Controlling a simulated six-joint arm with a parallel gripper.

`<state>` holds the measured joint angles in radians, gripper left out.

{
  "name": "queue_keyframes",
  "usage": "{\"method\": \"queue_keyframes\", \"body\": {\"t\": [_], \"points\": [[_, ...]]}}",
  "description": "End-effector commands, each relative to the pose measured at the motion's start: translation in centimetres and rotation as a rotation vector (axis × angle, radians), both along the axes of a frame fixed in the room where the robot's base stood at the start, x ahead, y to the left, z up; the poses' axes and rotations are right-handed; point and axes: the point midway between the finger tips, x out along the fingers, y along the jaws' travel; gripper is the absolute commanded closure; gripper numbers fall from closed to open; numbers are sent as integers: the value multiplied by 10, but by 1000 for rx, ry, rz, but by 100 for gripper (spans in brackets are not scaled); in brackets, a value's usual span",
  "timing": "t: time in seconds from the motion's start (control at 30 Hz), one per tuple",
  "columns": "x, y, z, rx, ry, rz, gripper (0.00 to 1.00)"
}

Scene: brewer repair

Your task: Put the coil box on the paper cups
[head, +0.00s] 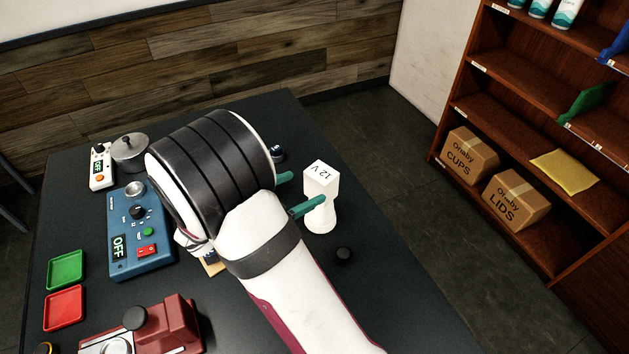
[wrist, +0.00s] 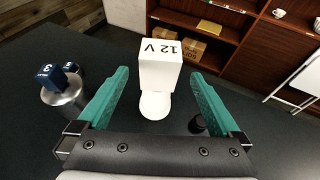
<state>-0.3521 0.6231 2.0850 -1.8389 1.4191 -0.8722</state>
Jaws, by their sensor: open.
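A white box marked "12 V" (head: 321,179), which looks like the coil box, sits upright on a white, round, tapered stand (head: 320,216) near the table's right edge. The stand may be upturned paper cups; I cannot tell for sure. In the wrist view, the box (wrist: 160,68) is at the centre, with the stand (wrist: 155,105) below it. My gripper (head: 309,187) is open, its teal fingers on either side of the box and stand. In the wrist view (wrist: 160,78) gaps show between fingers and box. A carton marked "CUPS" (head: 470,155) is on the shelf.
A steel pot with dark blue numbered blocks (wrist: 66,96) stands left of the stand. A small black knob (head: 344,253) lies in front of it. A blue switch box (head: 140,230), red and green trays and a red device (head: 165,327) occupy the table's left. A "LIDS" carton (head: 516,200) is shelved.

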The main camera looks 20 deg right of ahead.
Motion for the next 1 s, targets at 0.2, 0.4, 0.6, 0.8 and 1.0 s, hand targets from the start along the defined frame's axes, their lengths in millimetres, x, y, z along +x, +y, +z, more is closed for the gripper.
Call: {"method": "queue_keyframes", "body": {"t": [0.2,0.4,0.6,0.8,1.0], "points": [[-5,10,5,1,0,-1,0],[-94,-24,39,283,-281,-504,0],[-242,30,50,790,-783,-1556,0],[-273,101,59,1036,-932,-2164,0],[-274,108,60,1050,-934,-2219,0]]}}
